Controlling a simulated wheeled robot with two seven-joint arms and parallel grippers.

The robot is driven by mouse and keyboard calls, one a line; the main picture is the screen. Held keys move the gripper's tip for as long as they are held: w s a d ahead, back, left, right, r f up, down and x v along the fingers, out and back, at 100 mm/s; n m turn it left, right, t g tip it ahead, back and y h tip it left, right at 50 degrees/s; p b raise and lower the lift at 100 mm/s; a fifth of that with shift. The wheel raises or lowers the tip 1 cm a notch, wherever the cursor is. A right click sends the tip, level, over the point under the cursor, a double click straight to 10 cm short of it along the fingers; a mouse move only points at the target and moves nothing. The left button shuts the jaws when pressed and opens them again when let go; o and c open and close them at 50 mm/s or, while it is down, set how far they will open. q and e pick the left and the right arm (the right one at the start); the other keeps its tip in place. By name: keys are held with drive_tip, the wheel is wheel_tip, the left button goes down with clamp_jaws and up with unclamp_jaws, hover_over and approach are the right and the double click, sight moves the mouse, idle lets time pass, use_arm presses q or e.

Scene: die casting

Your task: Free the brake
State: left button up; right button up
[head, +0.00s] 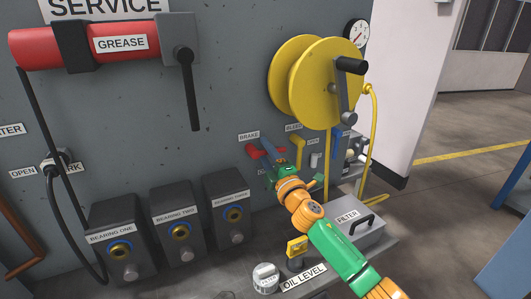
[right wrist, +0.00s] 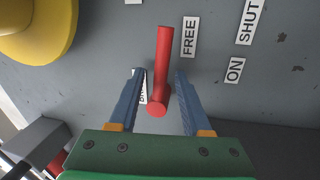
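The brake is a red lever (right wrist: 161,60) on the grey wall; its red end also shows in the head view (head: 252,151), below the BRAKE label (head: 249,136). My right gripper (right wrist: 160,74) is open, with one blue finger on each side of the lever. A gap shows on both sides, so the fingers do not grip it. In the head view my right gripper (head: 268,152) covers part of the lever. A FREE label (right wrist: 190,36) is right of the lever in the right wrist view. The BRAKE label there is mostly hidden behind the left finger. My left gripper is not in view.
A yellow reel (head: 318,80) with a crank hangs above my right gripper. A yellow handle (head: 298,148) and a blue one (head: 333,145) sit just right of the brake. A grey filter box (head: 345,230) stands below my right arm, and bearing boxes (head: 175,225) stand left.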

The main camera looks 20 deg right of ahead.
drive_tip(key=s+f, duration=0.1)
drive_tip(key=s, duration=0.6)
drive_tip(key=shift+f+b, duration=0.2)
drive_tip(key=shift+b, duration=0.15)
